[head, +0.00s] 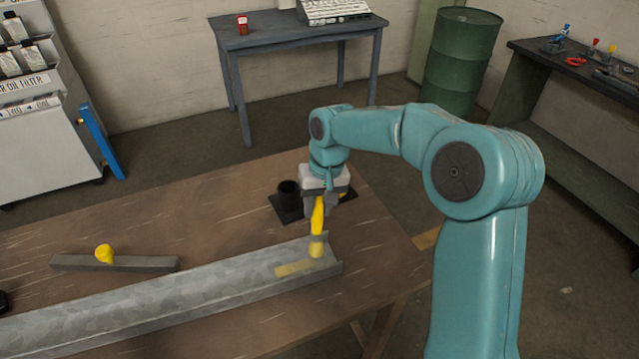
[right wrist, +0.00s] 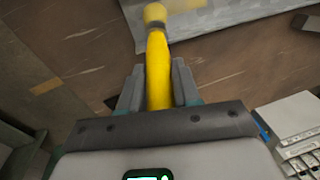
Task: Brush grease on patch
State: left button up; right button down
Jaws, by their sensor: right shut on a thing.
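My right gripper (head: 322,206) is shut on the yellow handle of a brush (head: 317,218), which points down over the right end of a grey metal channel (head: 150,305). The brush's pale yellow tip is at the right end of a yellowish patch (head: 290,269) inside the channel; I cannot tell whether it touches. In the right wrist view the brush (right wrist: 158,70) sits between the two jaws (right wrist: 158,88), with its tip beside the patch (right wrist: 186,4). My left gripper does not show.
A grey bar (head: 140,263) with a yellow knob (head: 104,253) lies at left. A dark object (head: 3,301) is cut off at the left edge. The table between bar and cup is clear.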

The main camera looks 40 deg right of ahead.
notch_tip(320, 180, up, 2)
jog(key=shift+d+r+p, duration=0.1)
jog(key=shift+p, duration=0.45)
notch_tip(320, 180, up, 2)
jog(key=shift+r+p, duration=0.1)
jog(key=shift+p, duration=0.7)
jog(key=shift+r, duration=0.1)
